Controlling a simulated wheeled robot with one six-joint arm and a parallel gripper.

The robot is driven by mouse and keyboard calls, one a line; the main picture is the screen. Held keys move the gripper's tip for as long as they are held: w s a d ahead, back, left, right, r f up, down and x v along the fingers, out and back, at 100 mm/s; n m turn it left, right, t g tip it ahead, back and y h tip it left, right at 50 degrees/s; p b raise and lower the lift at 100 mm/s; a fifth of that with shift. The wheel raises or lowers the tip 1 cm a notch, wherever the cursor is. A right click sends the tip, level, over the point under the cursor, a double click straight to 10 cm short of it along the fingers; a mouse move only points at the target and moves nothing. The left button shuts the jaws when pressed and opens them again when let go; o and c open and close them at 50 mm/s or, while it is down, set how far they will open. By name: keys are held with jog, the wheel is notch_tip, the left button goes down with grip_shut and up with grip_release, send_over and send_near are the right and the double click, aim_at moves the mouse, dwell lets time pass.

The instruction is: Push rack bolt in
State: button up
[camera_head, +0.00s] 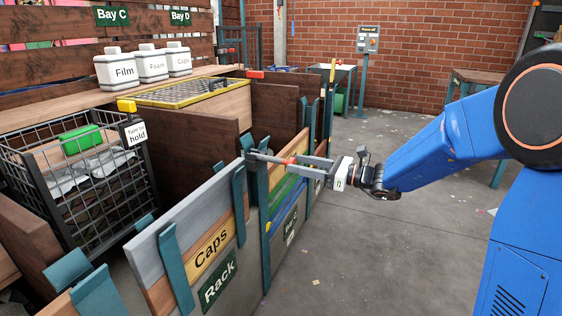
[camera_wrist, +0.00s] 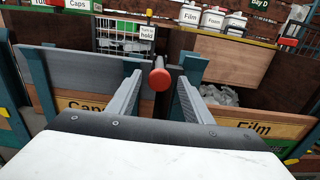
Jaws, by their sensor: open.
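My gripper (camera_head: 273,164) is open, level with the bolt, with a finger on each side. In the wrist view the knob sits between the two fingers, with a gap visible on both sides. The Rack sign (camera_head: 218,282) is on the front panel below the Caps label (camera_head: 212,247).
A wire basket (camera_head: 98,190) with a green item and a "Turn to hold" tag (camera_head: 135,132) stands behind the panels. White Film, Foam and Caps containers (camera_head: 123,70) stand on a shelf. A control box (camera_head: 368,40) is at the back. The floor (camera_head: 370,250) to the right is mostly clear.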

aim_at(288, 162)
jog(key=x, duration=0.7)
